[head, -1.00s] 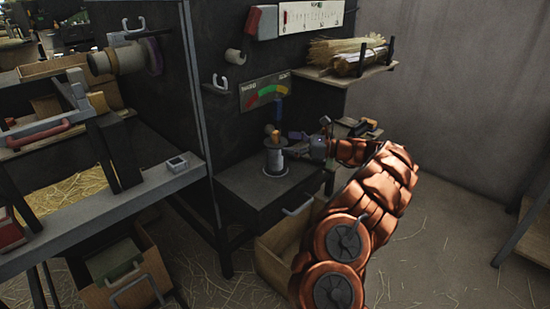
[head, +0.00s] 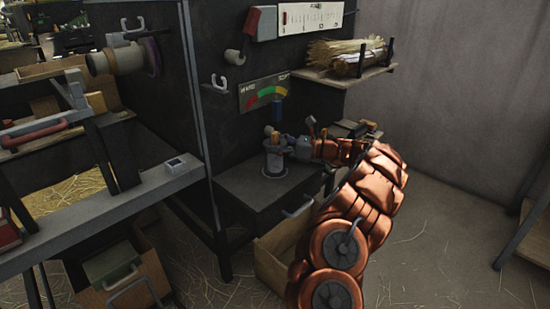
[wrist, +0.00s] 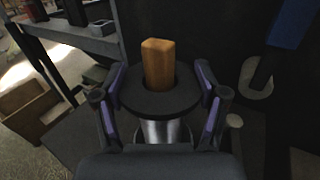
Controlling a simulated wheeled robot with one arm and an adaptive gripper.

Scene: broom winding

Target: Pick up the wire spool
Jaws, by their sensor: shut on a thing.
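The wire spool (head: 273,161) stands upright on a round pale base on the dark cabinet top. In the wrist view the spool (wrist: 160,134) shows a dark round flange with silvery windings below it. An orange-brown post (wrist: 158,65) sticks up through its centre. My gripper (head: 283,144) comes in from the right at the spool's upper part. In the wrist view my gripper (wrist: 161,90) has its purple-padded fingers on both sides of the flange, shut on the spool. The lower part of the spool is hidden there by my gripper's body.
A blue-handled tool (head: 277,107) hangs behind the spool, below a coloured gauge (head: 264,92). A shelf with straw bundles (head: 345,58) is above right. A grey bench (head: 110,207) stands left. An open wooden box (head: 272,266) is below the cabinet top.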

